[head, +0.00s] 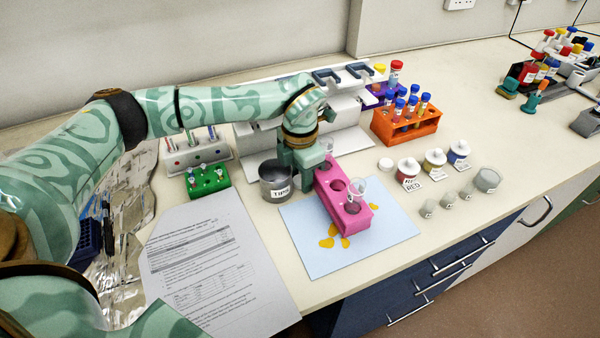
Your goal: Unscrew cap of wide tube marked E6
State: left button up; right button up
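No E6 mark is legible, so I cannot tell which tube is the wide one marked E6. In the head view a pink rack (336,204) stands on a pale blue mat, with a clear open tube (357,192) in its near end. My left gripper (309,172) points down at the far left end of the pink rack, beside the Tips beaker. Its fingertips are mostly hidden, and I cannot see whether it holds anything. An orange rack (407,128) holds several blue-capped tubes (412,104). Red- and yellow-capped tubes (396,70) stand behind it. My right gripper is out of view.
The Tips beaker (275,183) and a green rack (207,181) stand left of the pink rack. Yellow spots mark the blue mat (390,232). Labelled jars (408,170) and small clear cups (487,181) stand right. Printed sheets (212,262) lie front left.

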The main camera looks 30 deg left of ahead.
aim_at(300, 179)
pick_arm(q)
notch_tip(300, 179, up, 12)
jog(key=p, duration=0.3)
jog(key=shift+r, duration=0.15)
